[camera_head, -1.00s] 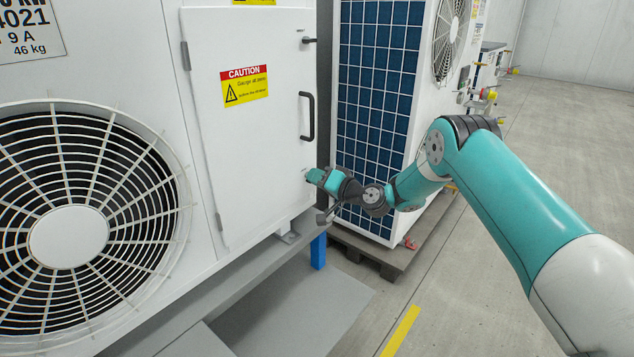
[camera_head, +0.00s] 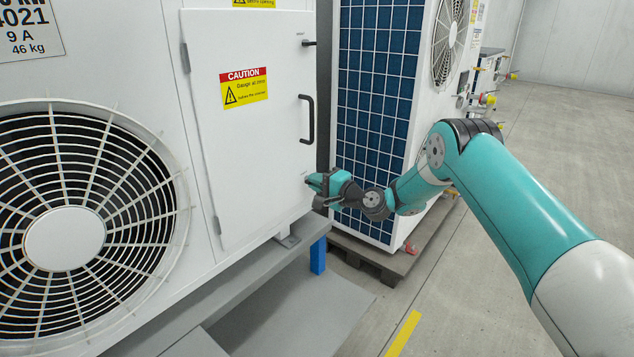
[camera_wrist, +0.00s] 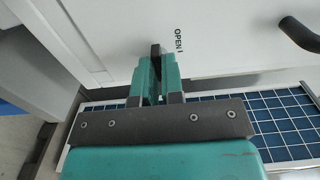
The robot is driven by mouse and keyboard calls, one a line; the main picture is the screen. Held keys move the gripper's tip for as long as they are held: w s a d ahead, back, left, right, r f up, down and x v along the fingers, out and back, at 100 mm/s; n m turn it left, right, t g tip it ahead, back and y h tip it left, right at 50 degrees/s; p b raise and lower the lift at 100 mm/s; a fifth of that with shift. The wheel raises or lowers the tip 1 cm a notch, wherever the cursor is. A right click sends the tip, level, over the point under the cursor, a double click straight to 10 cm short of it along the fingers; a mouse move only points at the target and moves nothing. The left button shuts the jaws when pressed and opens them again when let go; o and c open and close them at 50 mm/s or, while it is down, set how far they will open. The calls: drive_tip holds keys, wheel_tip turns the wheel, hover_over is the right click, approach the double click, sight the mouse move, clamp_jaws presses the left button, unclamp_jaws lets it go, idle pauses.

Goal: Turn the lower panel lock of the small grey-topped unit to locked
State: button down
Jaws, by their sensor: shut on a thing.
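The white side panel (camera_head: 250,165) has a black upper lock lever (camera_head: 309,43), a black pull handle (camera_head: 306,119), and a lower lock near its bottom right corner. My gripper (camera_head: 311,181) is at that lower corner and covers the lower lock in the head view. In the wrist view, my teal gripper fingers (camera_wrist: 157,75) are shut on the dark lower lock lever (camera_wrist: 155,49). The printed word OPEN (camera_wrist: 179,41) stands beside the lever. The unit's top is out of view, so I cannot tell its colour.
A round fan grille (camera_head: 70,230) is left of the panel. A second unit with a blue grid face (camera_head: 375,110) stands close on the right, on a pallet (camera_head: 390,262). A grey ledge (camera_head: 250,270) runs below the panel.

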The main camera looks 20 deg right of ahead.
drive_tip(key=shift+d, duration=0.2)
idle(0.3)
drive_tip(key=c, duration=1.3)
unclamp_jaws()
drive_tip(key=shift+o, duration=0.3)
drive_tip(key=shift+a, duration=0.1)
drive_tip(key=b+v, duration=0.9)
drive_tip(key=v, duration=0.8)
drive_tip(key=shift+s+r, duration=0.1)
